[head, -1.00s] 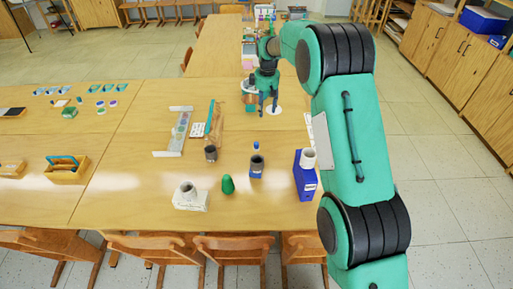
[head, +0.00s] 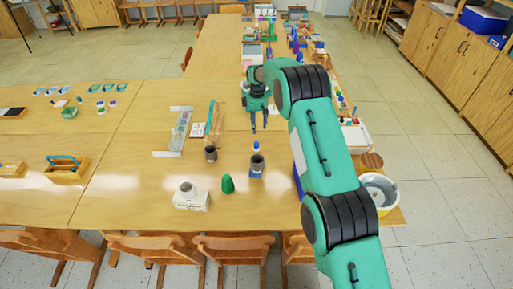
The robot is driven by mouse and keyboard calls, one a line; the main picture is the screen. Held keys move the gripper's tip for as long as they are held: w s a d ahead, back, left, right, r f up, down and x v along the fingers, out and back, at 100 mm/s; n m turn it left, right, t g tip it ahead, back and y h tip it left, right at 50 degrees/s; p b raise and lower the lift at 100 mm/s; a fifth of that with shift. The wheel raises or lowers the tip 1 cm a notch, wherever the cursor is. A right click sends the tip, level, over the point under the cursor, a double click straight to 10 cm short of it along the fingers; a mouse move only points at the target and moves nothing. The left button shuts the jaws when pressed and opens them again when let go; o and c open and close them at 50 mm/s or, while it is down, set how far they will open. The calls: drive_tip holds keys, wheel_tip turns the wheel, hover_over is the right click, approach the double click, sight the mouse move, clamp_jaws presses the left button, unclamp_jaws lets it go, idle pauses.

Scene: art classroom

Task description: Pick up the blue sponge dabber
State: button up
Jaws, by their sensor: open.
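A small blue and white item (head: 256,147), probably the blue sponge dabber, stands on the near wooden table (head: 135,185), just behind a dark grey cup (head: 257,161). It is too small to make out in detail. My gripper (head: 259,126) points down, open, with its two dark fingers apart and nothing visible between them. In the picture the fingertips are just above and slightly right of the small item. They appear apart from it; their exact height and depth cannot be told.
A green egg-shaped thing (head: 228,184), a white block with a cup (head: 190,197) and another dark cup (head: 211,154) stand nearby. A pale tray (head: 179,131) lies left. A white bucket (head: 379,193) stands right of my arm. The table's left-centre is clear.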

drive_tip(key=shift+f, duration=0.1)
hover_over(257, 143)
drive_tip(key=shift+f+b, duration=0.45)
drive_tip(key=shift+f, duration=3.7)
drive_tip(key=shift+a+f+b, duration=0.1)
drive_tip(key=shift+f+b, duration=0.3)
drive_tip(key=shift+f, duration=2.25)
drive_tip(key=shift+c, duration=0.6)
drive_tip(key=c, duration=0.9)
